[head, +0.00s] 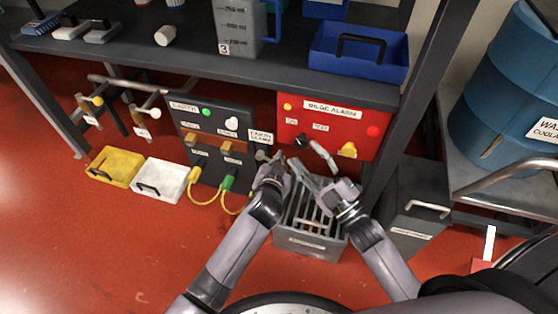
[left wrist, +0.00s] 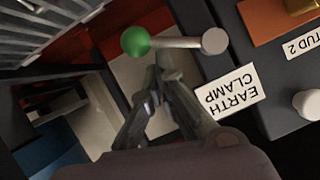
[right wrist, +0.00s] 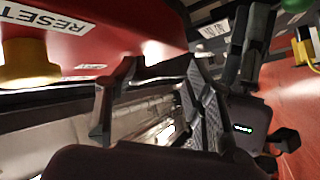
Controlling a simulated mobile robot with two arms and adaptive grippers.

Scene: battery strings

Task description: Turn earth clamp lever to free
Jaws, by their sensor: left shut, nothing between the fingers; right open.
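The earth clamp lever (left wrist: 175,42) is a short pale bar with a green ball at one end and a grey pivot at the other. It sits beside the EARTH CLAMP label (left wrist: 234,92), which also shows in the head view (head: 260,137). My left gripper (left wrist: 155,85) is shut and empty, its tips just below the green ball in the left wrist view; contact is unclear. In the head view my left gripper (head: 274,163) hides most of the lever. My right gripper (head: 312,163) is open and empty in front of the red panel; it also shows in the right wrist view (right wrist: 155,85).
The red BILGE ALARM panel (head: 332,106) has a yellow knob (head: 348,150) close to my right gripper. A grey slatted crate (head: 310,240) stands below both grippers. Yellow (head: 114,166) and white (head: 160,180) trays lie left. Yellow cables hang under the dark EARTH panel (head: 190,120).

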